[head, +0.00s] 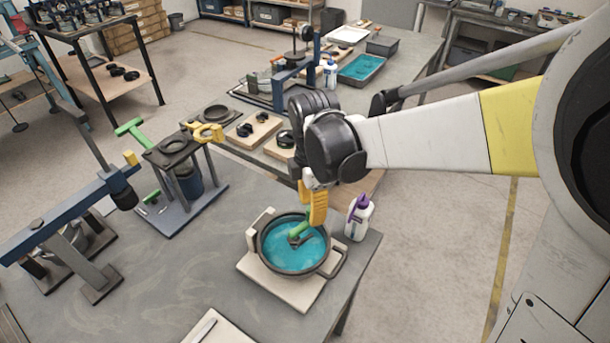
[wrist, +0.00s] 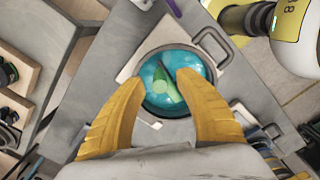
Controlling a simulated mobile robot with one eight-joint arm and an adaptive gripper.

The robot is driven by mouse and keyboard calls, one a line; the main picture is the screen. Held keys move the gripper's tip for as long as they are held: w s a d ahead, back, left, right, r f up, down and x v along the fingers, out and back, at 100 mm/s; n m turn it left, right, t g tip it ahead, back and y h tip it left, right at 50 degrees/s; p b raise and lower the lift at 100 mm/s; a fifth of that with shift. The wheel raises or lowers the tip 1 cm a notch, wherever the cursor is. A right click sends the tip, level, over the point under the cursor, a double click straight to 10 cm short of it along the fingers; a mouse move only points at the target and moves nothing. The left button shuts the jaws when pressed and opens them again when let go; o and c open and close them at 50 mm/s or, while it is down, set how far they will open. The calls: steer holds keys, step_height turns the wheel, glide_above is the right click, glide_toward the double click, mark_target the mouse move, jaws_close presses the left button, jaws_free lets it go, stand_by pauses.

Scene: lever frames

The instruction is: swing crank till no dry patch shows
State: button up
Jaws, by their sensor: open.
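A dark round pan (head: 267,262) with teal liquid (head: 275,250) sits on a pale board at the table's front right; the pan also shows in the wrist view (wrist: 178,48). A crank with a green handle (head: 298,230) stands in the pan, with a dark part at its foot. My gripper (head: 317,208) is above the pan's right part, yellow fingers pointing down. In the wrist view my open gripper (wrist: 163,84) has one finger on either side of the green handle (wrist: 166,92). I cannot tell whether either finger touches it. I see no clear dry patch; the fingers hide part of the pan.
A white bottle with a purple top (head: 359,217) stands close to the pan's right, near the table edge. A blue lever press (head: 75,215) stands at left, and a stand with green and yellow handles (head: 172,150) behind. The grey tabletop (head: 170,275) left of the pan is clear.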

steer(key=shift+f, duration=0.85)
jaws_close()
